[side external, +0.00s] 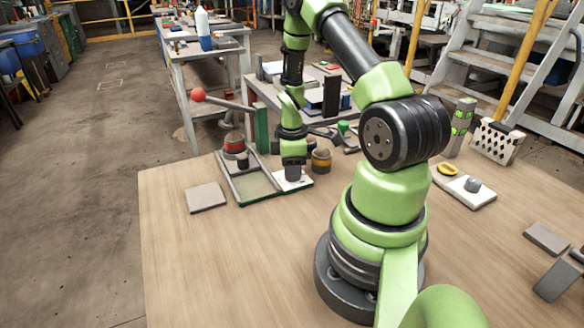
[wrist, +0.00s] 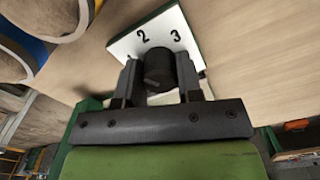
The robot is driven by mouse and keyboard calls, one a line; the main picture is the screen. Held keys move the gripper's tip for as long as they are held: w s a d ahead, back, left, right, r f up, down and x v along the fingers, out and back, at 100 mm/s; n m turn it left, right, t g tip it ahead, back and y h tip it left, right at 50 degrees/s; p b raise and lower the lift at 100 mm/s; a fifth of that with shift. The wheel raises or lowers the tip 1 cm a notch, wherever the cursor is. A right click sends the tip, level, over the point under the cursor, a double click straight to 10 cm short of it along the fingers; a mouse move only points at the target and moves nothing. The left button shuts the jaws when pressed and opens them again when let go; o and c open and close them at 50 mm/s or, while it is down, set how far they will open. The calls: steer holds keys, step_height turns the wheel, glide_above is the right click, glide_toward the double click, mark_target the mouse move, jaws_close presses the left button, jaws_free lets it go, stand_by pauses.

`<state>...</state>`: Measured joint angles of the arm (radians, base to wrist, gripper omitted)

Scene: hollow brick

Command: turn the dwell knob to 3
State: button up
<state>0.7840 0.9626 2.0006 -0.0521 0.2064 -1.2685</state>
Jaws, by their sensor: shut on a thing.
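The dwell knob (wrist: 158,64) is a dark round knob on a white plate (wrist: 160,24) printed with 2 and 3. A third mark, left of the 2, is mostly hidden behind a finger. My gripper (wrist: 159,78) has one finger on each side of the knob and is shut on it. Which number the knob points to cannot be told. In the side view my gripper (side external: 292,177) reaches down over the white plate (side external: 302,182) and hides the knob.
A green-edged tray frame (side external: 250,190) lies left of the plate, near a red-banded jar (side external: 234,147) and a lever with a red ball (side external: 198,95). A yellow-banded jar (side external: 321,160) stands close to my gripper. A grey tile (side external: 206,198) lies at left. The front-left table is clear.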

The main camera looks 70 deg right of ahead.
steer(key=m, duration=0.4)
steer(key=shift+m, duration=0.3)
steer(key=m, duration=0.4)
steer(key=shift+m, duration=0.3)
steer(key=m, duration=0.4)
steer(key=shift+m, duration=2.2)
steer(key=shift+d, duration=0.1)
steer(key=o, duration=0.9)
steer(key=shift+r, duration=0.1)
